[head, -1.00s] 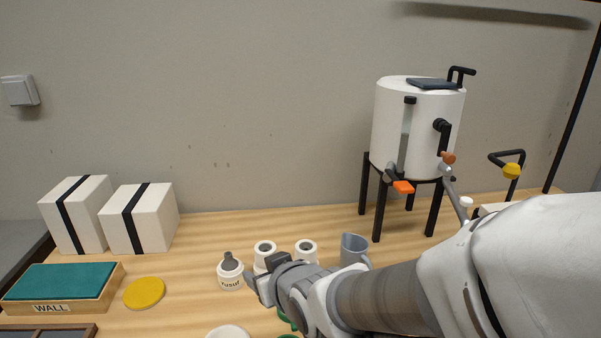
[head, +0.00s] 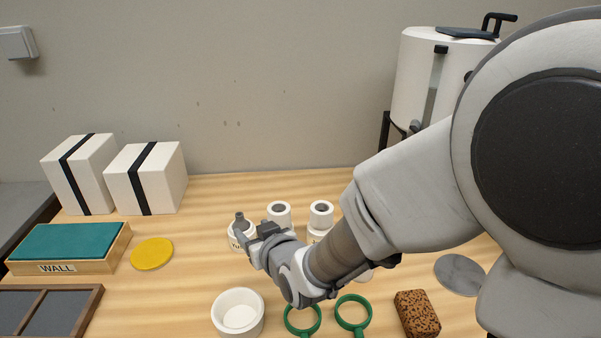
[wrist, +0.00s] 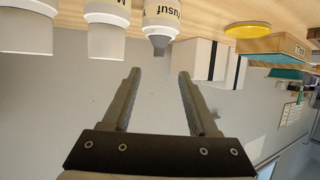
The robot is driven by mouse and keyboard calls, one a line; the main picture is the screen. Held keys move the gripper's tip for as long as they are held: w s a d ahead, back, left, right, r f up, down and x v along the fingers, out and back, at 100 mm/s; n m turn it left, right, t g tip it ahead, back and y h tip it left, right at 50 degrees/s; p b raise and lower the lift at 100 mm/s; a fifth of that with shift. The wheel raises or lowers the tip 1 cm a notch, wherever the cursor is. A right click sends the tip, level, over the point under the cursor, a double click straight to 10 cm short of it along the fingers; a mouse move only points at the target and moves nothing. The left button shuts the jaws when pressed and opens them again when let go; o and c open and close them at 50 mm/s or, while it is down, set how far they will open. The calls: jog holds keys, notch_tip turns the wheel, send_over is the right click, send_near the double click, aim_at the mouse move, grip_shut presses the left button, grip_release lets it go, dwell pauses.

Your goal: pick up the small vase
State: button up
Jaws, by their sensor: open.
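A grey narrow-necked piece (head: 239,217), which looks like the small vase, stands in a white holder labelled "Yusuf" (head: 237,240). In the wrist view, which is upside down, its grey neck (wrist: 160,42) points towards my gripper (wrist: 158,74), between and just beyond the fingertips. The jaws are open and empty. In the head view my gripper (head: 253,237) is close beside the piece at its right and partly covers the holder. Two white cylinders with dark mouths, the left one (head: 279,209) and the right one (head: 321,211), stand to its right.
A white bowl (head: 238,312), green rings (head: 353,313) and a speckled brown block (head: 417,312) lie nearer. White boxes (head: 146,180), a yellow disc (head: 152,253) and a teal-topped "WALL" block (head: 68,245) are left. A white tank (head: 425,75) stands back right.

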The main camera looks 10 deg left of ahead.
aim_at(241, 217)
jog(key=b+x, duration=0.1)
jog(key=x, duration=1)
jog(key=shift+w+f, duration=0.2)
jog(key=shift+w, duration=0.15)
grip_shut()
